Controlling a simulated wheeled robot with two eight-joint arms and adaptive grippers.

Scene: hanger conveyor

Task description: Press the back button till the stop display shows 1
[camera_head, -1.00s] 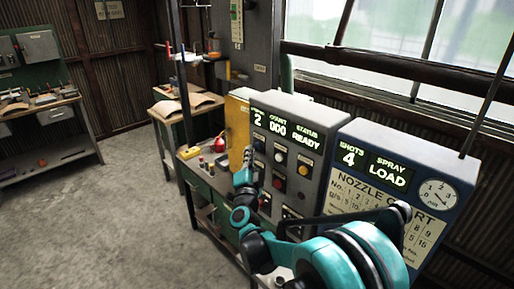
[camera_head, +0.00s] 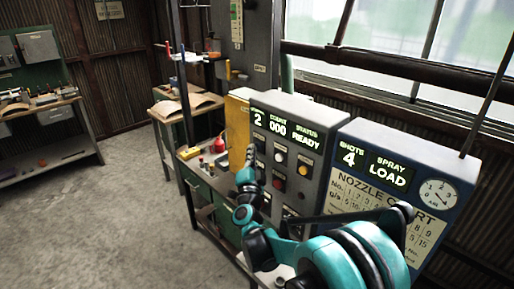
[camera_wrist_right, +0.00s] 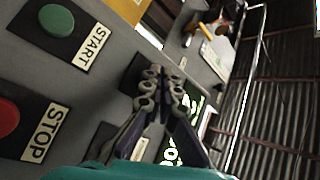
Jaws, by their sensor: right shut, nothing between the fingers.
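The grey control box (camera_head: 317,133) shows a lit display (camera_head: 283,128) reading 2, 000 and READY; the 2 is under the leftmost label, which is hard to read. Several buttons sit below it, including a white one (camera_head: 279,156). I cannot tell which is the back button. My right gripper (camera_head: 249,152) is shut and empty at the box's left front. In the right wrist view, its fingers (camera_wrist_right: 168,82) are together in front of the panel and cover part of it; contact cannot be told. My left gripper is not in view.
The wrist view shows a green START button (camera_wrist_right: 57,20) and a red STOP button (camera_wrist_right: 5,117). A blue spray box (camera_head: 345,150) stands to the right, reading 4 and LOAD. A yellow box (camera_head: 237,125) stands behind left. A red object (camera_head: 219,145) sits on the bench.

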